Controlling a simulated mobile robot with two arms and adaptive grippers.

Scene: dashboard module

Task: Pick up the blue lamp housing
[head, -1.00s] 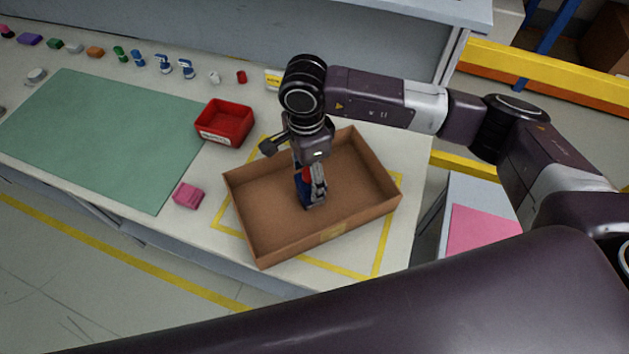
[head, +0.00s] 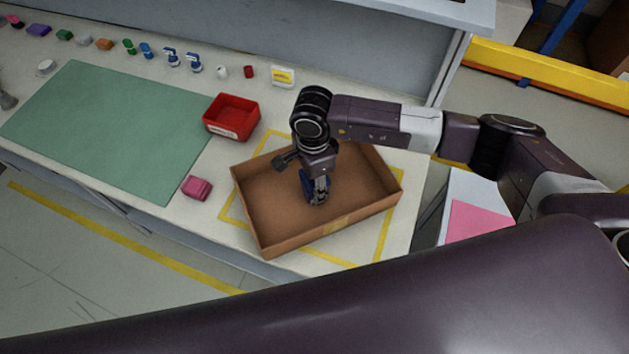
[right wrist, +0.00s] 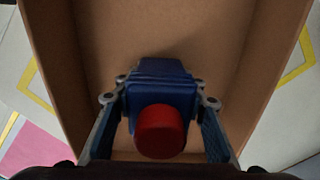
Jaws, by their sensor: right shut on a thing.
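The blue lamp housing (right wrist: 162,90), with a round red cap (right wrist: 160,131) facing the camera, is between the fingers of my right gripper in the right wrist view. My right gripper (head: 317,198) points down inside the open brown cardboard box (head: 262,222) in the head view and is shut on the housing. Only a small blue part of the housing (head: 307,187) shows there; the gripper hides the rest. I cannot tell whether it touches the box floor. My left gripper is not in view.
The box walls stand close around the gripper. A red bin (head: 232,118) and a pink block (head: 196,188) are left of the box. A green mat (head: 110,130) lies bare farther left. Several small coloured parts line the back of the table.

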